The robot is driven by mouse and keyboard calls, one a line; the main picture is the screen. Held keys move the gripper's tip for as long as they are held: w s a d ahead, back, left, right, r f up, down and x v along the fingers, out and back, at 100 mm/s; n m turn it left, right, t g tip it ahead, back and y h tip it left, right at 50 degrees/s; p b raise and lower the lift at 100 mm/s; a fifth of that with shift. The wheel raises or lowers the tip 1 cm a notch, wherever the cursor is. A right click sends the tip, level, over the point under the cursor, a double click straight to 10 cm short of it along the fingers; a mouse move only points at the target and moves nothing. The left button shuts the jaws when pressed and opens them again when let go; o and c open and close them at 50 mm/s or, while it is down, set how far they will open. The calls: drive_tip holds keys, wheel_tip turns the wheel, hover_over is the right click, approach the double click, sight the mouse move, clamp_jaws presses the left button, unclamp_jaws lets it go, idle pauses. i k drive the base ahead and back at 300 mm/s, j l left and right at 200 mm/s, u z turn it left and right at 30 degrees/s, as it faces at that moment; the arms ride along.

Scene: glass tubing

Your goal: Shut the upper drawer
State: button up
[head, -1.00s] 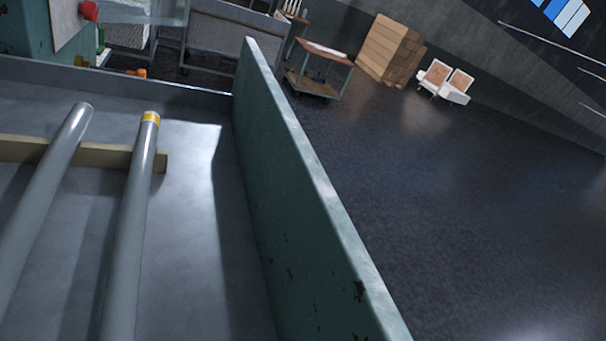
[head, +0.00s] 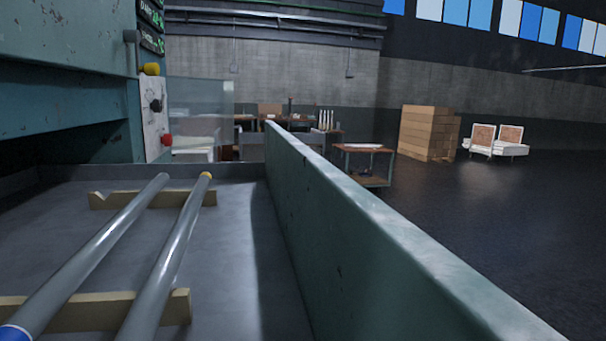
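The open drawer (head: 235,270) fills the lower left of the head view, seen from inside and just above it. Its green front or side wall (head: 345,225) runs from the middle towards the lower right. Two grey glass tubes (head: 95,255) (head: 178,250) lie in the drawer on notched wooden supports (head: 165,312). One tube has a yellow end and one shows a blue band. The green cabinet (head: 65,75) with a dark opening stands at the left. I cannot tell whether this is the upper drawer. My gripper is not in view.
A control panel (head: 153,115) with yellow, black and red knobs is on the cabinet. A small cart (head: 366,162), stacked boxes (head: 428,133) and white chairs (head: 497,142) stand farther back. The dark floor (head: 490,215) at the right is clear.

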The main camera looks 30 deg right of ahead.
sight(287, 246)
drive_tip(key=k+z, duration=0.35)
drive_tip(key=l+z, duration=0.15)
drive_tip(key=l, duration=0.15)
drive_tip(key=i+l+u, duration=0.4)
drive_tip(key=i+l, duration=0.35)
drive_tip(key=l, duration=0.35)
drive_tip(key=k+l, duration=0.1)
drive_tip(key=l, duration=0.25)
drive_tip(key=j, duration=0.35)
drive_tip(key=i+j, duration=0.15)
drive_tip(key=j, duration=0.2)
